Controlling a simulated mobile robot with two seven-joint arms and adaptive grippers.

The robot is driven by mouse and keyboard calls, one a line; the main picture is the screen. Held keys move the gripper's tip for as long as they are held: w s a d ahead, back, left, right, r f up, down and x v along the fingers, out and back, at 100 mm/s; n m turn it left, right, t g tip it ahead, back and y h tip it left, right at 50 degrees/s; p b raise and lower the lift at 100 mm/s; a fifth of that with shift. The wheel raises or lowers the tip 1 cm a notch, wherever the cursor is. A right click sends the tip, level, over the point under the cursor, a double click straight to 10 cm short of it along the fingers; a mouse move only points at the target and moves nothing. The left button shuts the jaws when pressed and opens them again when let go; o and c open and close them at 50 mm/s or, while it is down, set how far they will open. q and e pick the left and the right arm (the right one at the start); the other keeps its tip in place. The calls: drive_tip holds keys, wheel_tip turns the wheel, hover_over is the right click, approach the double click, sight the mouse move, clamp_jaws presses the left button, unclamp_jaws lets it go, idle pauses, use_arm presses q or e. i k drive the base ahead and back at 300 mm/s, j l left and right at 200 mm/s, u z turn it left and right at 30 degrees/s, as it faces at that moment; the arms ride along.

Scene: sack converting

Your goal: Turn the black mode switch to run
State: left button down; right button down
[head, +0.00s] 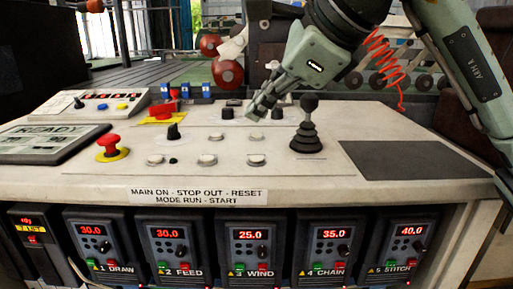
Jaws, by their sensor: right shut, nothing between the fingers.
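Several black knobs stand on the pale sloping console (330,178). One black rotary switch (173,132) is left of centre. A second black knob (228,113) and a third black knob (278,113) stand farther back. No label beside them is readable, so I cannot tell which is the mode switch or where it points. My right gripper (257,109) is shut and empty, its fingertips low over the panel between the two rear knobs. I cannot tell whether it touches either. My left gripper is out of view.
A black joystick (308,128) stands right of my gripper. Pale buttons (207,160) line the front. A flat dark pad (400,160) lies at right. Drive units (172,242) sit below the edge.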

sight(172, 134)
drive_tip(key=k, duration=1)
